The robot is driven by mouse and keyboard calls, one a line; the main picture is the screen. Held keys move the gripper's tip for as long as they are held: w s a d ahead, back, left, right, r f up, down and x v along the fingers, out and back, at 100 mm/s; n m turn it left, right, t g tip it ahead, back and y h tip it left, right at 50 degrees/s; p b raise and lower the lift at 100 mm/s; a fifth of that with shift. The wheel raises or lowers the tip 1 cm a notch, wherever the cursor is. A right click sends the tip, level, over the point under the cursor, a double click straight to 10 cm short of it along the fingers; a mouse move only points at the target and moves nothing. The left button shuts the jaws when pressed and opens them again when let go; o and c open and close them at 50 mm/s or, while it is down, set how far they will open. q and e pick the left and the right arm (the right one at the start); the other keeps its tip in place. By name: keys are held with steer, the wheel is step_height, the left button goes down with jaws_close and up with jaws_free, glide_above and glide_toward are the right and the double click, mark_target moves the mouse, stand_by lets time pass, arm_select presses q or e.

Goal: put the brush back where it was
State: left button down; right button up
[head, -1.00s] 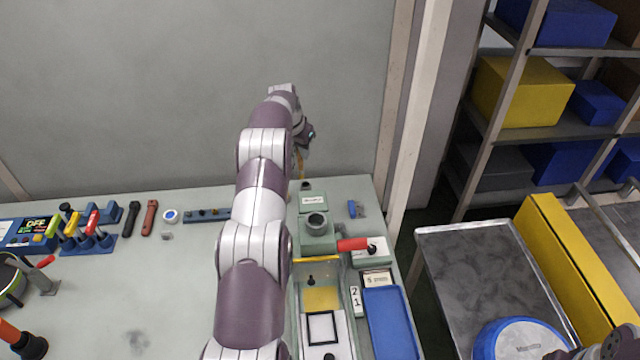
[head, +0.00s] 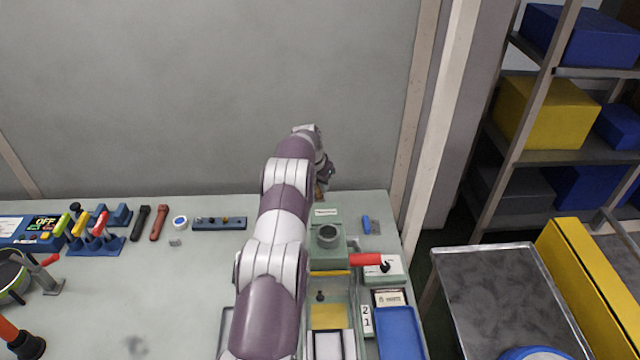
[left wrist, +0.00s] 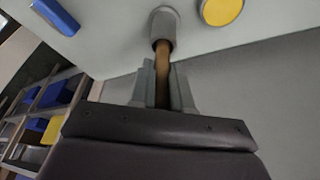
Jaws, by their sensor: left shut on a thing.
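My left gripper (head: 322,187) is at the back edge of the worktable, behind the green-grey machine. It is shut on the brush (head: 319,195), which shows in the head view only as a small brown piece below the fingers. In the left wrist view the brush's brown handle (left wrist: 162,62) stands between the two grey fingers (left wrist: 163,88). The handle's far end meets a grey cylinder (left wrist: 163,24) by the table surface. I cannot tell whether this cylinder is a holder or part of the brush. My right gripper is not in view.
The machine (head: 328,250) with a red handle (head: 366,260) stands just in front of my gripper. A small blue block (head: 366,224) lies to its right. A blue strip (head: 219,223) and several tools lie to the left. The wall is close behind.

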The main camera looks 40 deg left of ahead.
arm_select(q)
steer(key=c, duration=1.1)
jaws_free()
steer(key=shift+f, duration=0.15)
steer(key=shift+r, duration=0.2)
steer(key=b+v, duration=0.1)
steer(key=v, duration=1.1)
steer(key=shift+b, duration=0.3)
